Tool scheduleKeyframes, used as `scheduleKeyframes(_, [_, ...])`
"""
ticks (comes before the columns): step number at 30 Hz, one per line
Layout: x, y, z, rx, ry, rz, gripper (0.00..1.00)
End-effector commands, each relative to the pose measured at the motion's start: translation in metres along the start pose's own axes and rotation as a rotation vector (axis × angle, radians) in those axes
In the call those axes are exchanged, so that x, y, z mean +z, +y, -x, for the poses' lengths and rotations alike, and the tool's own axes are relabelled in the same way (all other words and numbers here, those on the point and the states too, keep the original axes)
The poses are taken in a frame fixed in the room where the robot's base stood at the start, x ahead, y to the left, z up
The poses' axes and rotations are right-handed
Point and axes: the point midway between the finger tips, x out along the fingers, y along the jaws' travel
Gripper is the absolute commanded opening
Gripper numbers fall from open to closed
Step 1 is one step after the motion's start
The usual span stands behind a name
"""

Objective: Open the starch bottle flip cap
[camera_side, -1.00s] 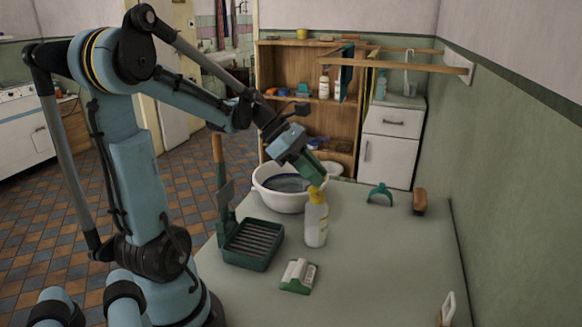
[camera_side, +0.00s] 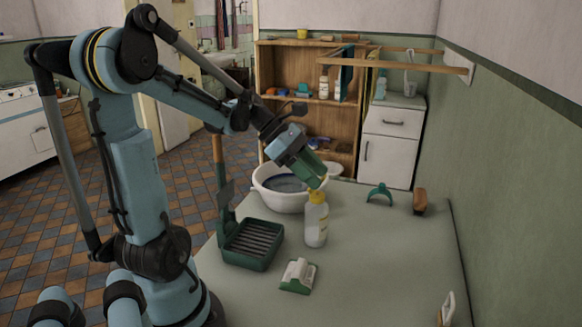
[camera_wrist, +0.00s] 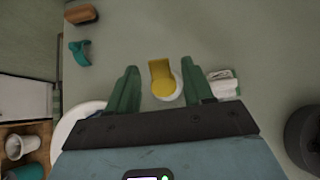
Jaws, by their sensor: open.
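The starch bottle (camera_side: 316,226) is white and stands upright on the table, with a yellow cap (camera_side: 317,197) on top. In the wrist view I look down on the yellow cap (camera_wrist: 161,78); it shows as a rounded part with a flat tab towards the top of the picture. I cannot tell whether the flip lid is raised. My gripper (camera_side: 314,180) has green fingers and tilts down just above the cap, partly overlapping it in the side view. In the wrist view my gripper (camera_wrist: 160,68) is open, with the cap seen in the gap between its fingers.
A white basin (camera_side: 268,197) stands behind the bottle. A green ridged tray (camera_side: 250,263) is to its left, and a white-and-green brush (camera_side: 298,277) lies in front. A teal curved piece (camera_side: 379,194) and a brown brush (camera_side: 420,201) lie back right. The table's right side is mostly clear.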

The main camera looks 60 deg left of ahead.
Motion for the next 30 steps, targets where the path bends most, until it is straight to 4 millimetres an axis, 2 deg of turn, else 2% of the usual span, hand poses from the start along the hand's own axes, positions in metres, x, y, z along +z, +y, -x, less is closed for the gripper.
scheduleKeyframes(5, [0.000, 0.001, 0.011, 0.001, 0.000, 0.002, 0.51])
scheduleKeyframes(15, [0.000, 0.000, 0.077, 0.004, 0.000, 0.004, 0.51])
scheduleKeyframes(21, [0.000, 0.000, 0.108, 0.001, 0.000, 0.002, 0.51])
scheduleKeyframes(25, [0.000, 0.000, 0.118, 0.001, 0.001, 0.001, 0.51])
scheduleKeyframes(30, [0.000, 0.000, 0.121, -0.001, 0.000, 0.000, 0.51])
